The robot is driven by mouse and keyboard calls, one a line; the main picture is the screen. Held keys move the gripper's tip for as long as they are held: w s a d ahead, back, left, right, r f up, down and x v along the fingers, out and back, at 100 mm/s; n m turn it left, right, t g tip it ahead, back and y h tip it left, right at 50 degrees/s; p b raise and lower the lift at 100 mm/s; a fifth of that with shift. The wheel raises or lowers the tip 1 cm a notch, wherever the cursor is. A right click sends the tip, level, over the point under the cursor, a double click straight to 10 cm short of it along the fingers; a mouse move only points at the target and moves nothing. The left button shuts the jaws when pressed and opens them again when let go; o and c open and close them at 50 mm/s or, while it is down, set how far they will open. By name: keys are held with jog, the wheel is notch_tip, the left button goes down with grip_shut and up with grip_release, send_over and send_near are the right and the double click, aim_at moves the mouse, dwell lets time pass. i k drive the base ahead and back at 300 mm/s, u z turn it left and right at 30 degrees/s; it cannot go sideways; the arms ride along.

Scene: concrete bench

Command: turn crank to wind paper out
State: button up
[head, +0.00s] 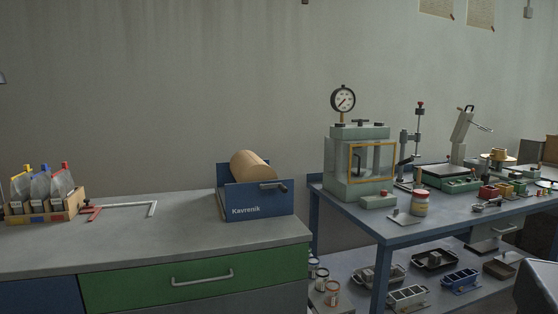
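A blue paper dispenser (258,207) marked "Kavrenik" stands near the right end of the concrete bench (200,238). A brown paper roll (252,166) lies across its top between the side walls. A dark crank (274,187) with a short handle sits at its upper right front. No loose length of paper shows hanging from the roll.
The bench front is clear. A blue table (400,232) with a gauge press (360,160) stands to the right.

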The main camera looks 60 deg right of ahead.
aim_at(245, 166)
jog(key=u, duration=0.35)
jog(key=k, duration=0.15)
jog(key=z, duration=2.3)
jog(key=k, duration=0.6)
jog(key=u, duration=0.1)
jog(key=i, duration=0.55)
